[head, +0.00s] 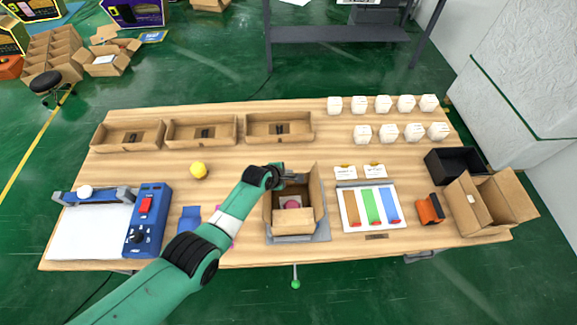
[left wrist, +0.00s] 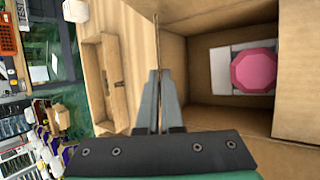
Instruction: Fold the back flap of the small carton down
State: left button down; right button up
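The small brown carton (head: 294,222) stands open on a grey tray (head: 318,234) at the table's front middle. A pink faceted item on a white piece lies inside it, also clear in the left wrist view (left wrist: 254,70). The back flap stands upright and shows edge-on as a thin brown strip in the left wrist view (left wrist: 157,45). My left gripper (head: 292,180) is at the carton's back edge. Its two fingers (left wrist: 160,85) are close together, with the flap's edge between them. The right side flap (head: 316,190) stands up. My right gripper is not in view.
A larger open box (head: 482,205) stands at the far right, and a blue control box (head: 149,220) at the left.

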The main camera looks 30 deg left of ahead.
pick_arm(q)
jog(key=t+b, duration=0.1)
jog(key=s+f+t+y+b, duration=0.1)
jog(key=t, duration=0.1)
jog(key=shift+s+d+f+m+y, duration=0.1)
jog(key=shift+d+m+y, duration=0.2)
jog(key=shift+d+m, duration=0.1)
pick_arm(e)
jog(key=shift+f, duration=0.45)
pick_arm(q)
jog(key=c, duration=1.1)
grip_release()
jog(key=shift+o, duration=0.2)
